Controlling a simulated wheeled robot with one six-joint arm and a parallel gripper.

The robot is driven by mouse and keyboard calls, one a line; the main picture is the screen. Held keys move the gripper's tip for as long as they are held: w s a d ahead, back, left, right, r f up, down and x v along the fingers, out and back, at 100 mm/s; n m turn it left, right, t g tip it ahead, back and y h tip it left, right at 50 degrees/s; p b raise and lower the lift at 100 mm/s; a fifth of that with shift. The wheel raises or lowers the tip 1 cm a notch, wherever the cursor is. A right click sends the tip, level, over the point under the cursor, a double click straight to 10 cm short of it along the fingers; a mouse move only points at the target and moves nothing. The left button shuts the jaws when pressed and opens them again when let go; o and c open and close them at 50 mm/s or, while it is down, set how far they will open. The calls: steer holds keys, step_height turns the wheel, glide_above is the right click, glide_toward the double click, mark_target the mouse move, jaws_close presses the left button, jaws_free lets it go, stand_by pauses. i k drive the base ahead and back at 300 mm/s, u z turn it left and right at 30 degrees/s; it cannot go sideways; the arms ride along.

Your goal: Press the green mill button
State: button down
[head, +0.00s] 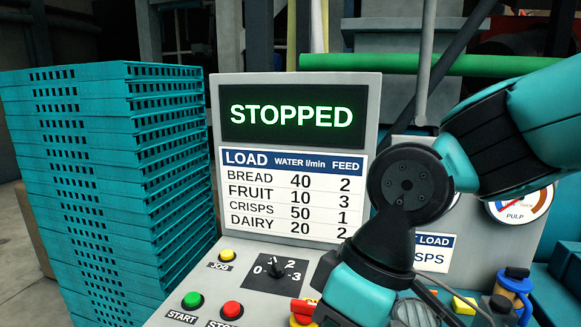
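The green button (192,300) sits on the grey sloped panel (240,283) at the lower left, above a START label. Nothing touches it in this view. A red button (232,310) is just to its right, its label cut by the frame edge. The screen (292,115) above reads STOPPED in green letters. My arm comes in from the right and bends down at the lower middle, to the right of the buttons. My gripper's fingers are not visible; the wrist runs out of the bottom of the frame.
A yellow JOG button (226,255) and a black dial (277,269) marked 0 to 3 are on the panel. A red and yellow part (303,310) lies beside my wrist. A tall stack of teal crates (110,190) stands left. A load chart (280,195) is below the screen.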

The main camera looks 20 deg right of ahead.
mark_target(191, 299)
steer(key=k, duration=0.55)
steer(key=u, duration=0.9)
steer(key=k, duration=1.05)
steer(key=u, duration=0.85)
steer(key=k, duration=0.25)
steer(key=u, duration=0.45)
steer(key=i, duration=1.55)
steer(key=z, duration=0.2)
steer(key=i, duration=1.3)
steer(key=z, duration=1.65)
steer(key=i, duration=1)
steer(key=z, duration=1)
